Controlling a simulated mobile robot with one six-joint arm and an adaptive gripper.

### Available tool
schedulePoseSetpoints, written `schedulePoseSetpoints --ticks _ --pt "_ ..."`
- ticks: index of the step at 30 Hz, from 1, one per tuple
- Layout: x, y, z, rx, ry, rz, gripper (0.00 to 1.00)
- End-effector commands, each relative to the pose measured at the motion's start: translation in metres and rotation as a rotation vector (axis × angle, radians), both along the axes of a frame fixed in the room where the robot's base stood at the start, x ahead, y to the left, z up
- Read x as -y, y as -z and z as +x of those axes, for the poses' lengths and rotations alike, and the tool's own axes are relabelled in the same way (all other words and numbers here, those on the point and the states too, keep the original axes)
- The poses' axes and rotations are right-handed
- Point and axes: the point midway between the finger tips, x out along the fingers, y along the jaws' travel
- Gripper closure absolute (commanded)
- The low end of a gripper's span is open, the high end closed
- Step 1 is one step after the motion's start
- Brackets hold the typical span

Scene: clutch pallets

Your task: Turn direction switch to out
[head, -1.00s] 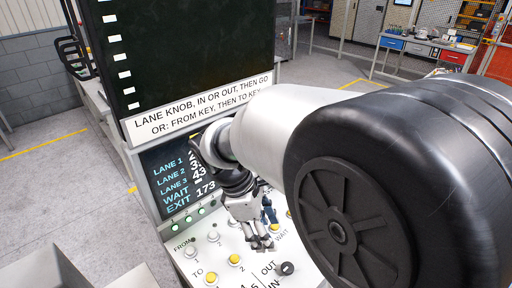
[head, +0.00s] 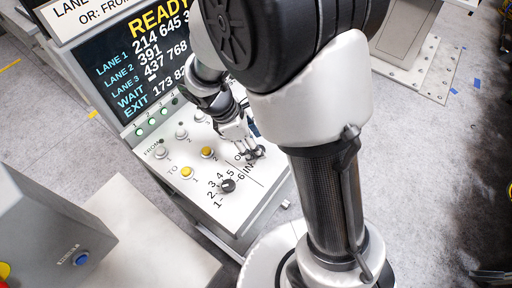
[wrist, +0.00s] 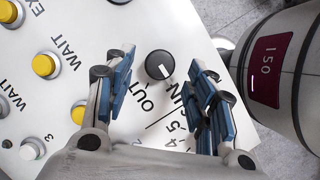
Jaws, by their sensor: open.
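The direction switch is a round black knob (wrist: 159,65) with a white pointer line, on the white sloping panel (wrist: 185,35). In the wrist view its pointer is toward the lower right, on the side of the IN label, with OUT at the lower left. My gripper (wrist: 162,57) is open, with one blue-padded finger on each side of the knob; I cannot tell whether either touches it. In the head view my gripper (head: 252,154) is over the OUT and IN labels and largely hides the knob.
The numbered lane knob (head: 227,185) sits nearer on the same panel. Yellow buttons (head: 187,173) and white ones (head: 161,152) stand close by. A screen (head: 145,65) reading READY rises behind the panel. A grey box with a blue button (head: 82,259) is at lower left.

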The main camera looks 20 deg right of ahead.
Motion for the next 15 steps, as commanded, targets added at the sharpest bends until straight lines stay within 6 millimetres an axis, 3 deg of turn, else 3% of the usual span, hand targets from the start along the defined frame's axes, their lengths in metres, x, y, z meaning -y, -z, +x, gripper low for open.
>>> schedulePoseSetpoints --ticks 6,15 --pt "0.008 0.020 -0.001 -0.001 0.001 0.000 0.49" --pt "0.009 0.022 -0.001 0.001 0.001 0.001 0.49"
